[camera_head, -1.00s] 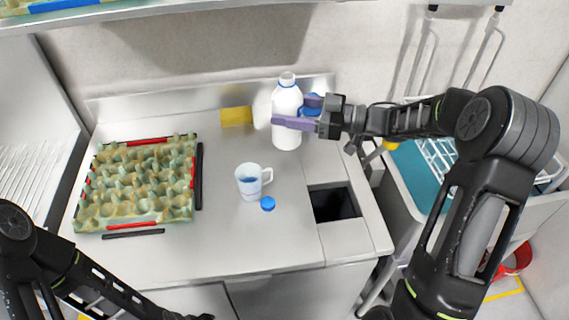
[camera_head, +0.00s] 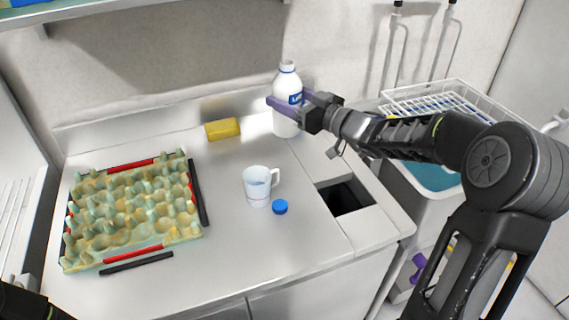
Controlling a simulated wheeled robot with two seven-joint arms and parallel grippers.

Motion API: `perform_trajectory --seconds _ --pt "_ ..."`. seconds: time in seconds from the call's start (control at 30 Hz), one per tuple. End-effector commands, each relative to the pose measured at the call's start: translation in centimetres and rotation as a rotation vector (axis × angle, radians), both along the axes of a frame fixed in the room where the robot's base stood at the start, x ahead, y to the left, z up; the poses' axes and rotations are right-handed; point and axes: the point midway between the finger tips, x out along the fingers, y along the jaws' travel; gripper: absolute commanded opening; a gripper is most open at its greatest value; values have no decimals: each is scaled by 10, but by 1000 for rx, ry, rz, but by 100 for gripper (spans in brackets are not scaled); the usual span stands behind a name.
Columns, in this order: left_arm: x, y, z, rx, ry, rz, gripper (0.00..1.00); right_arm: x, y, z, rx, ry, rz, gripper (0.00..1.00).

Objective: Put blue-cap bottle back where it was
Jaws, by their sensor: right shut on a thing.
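The white bottle (camera_head: 287,80) stands upright at the back right of the counter, its neck open and a blue label on its side. My right gripper (camera_head: 288,103) is shut on its middle from the right. I cannot tell whether the bottle's base touches the counter. The blue cap (camera_head: 280,207) lies apart from the bottle on the counter, beside the white mug (camera_head: 257,198), which has pale liquid in it. Only a dark bit of my left arm shows at the lower left; its gripper is out of view.
A green-yellow egg tray (camera_head: 110,262) lies on the left, with red and black bars along its edges. A yellow sponge-like block (camera_head: 222,129) lies at the back. A dark square opening (camera_head: 345,198) is at the right of the counter. A wire rack (camera_head: 440,100) stands over a sink beyond.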

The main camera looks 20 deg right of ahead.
Motion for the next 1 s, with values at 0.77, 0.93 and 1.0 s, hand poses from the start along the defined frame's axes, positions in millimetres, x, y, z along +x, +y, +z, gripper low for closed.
perform_trajectory --seconds 0.77,0.93,1.0 --pt "0 0 1 1 1 1 54 1 0 -57 3 0 -2 0" --pt "0 0 1 1 1 1 54 1 0 -63 0 -4 -1 0" --pt "0 0 1 1 1 1 54 1 0 -63 0 -4 -1 0"
